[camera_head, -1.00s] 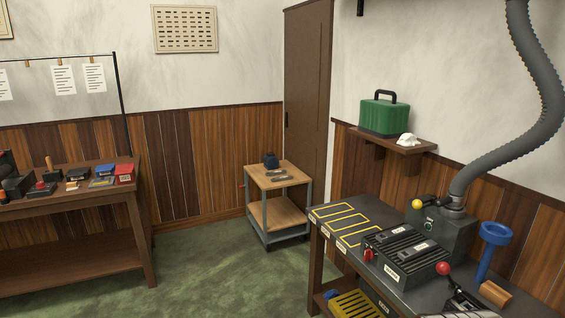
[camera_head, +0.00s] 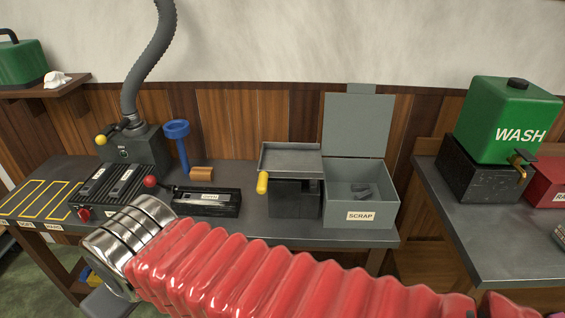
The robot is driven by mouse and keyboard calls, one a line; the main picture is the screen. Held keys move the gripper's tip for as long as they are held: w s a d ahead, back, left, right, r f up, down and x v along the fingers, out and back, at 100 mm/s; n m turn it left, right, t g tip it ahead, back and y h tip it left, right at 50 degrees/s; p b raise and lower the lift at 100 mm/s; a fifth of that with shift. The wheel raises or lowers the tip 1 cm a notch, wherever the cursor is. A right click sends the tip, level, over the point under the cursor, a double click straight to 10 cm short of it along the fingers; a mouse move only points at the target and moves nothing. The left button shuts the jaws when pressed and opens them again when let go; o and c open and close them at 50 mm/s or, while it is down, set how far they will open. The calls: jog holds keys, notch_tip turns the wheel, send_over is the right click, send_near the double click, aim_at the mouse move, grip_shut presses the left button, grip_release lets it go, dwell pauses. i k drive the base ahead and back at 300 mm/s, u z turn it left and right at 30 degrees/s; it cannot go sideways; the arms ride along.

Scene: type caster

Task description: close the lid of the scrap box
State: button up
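The scrap box (camera_head: 374,213) is a grey open-topped box labelled SCRAP, on the right part of the dark workbench. Its flat grey lid (camera_head: 357,124) stands upright at the back edge, so the box is open. A few dark grey pieces (camera_head: 360,192) lie inside. My arm, a red ribbed sleeve with a shiny metal end, crosses the bottom of the view in front of the bench. A grey part at the lower left, below the metal end, may be my gripper (camera_head: 108,303); its fingers cannot be made out.
A grey tray-topped device with a yellow handle (camera_head: 262,183) stands directly left of the box. Further left are a lever with a red knob (camera_head: 150,182), a blue funnel stand (camera_head: 177,131) and a black machine (camera_head: 117,191). A green WASH tank (camera_head: 507,118) stands on the right bench.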

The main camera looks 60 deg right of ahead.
aim_at(357, 122)
jog(key=z, duration=2.05)
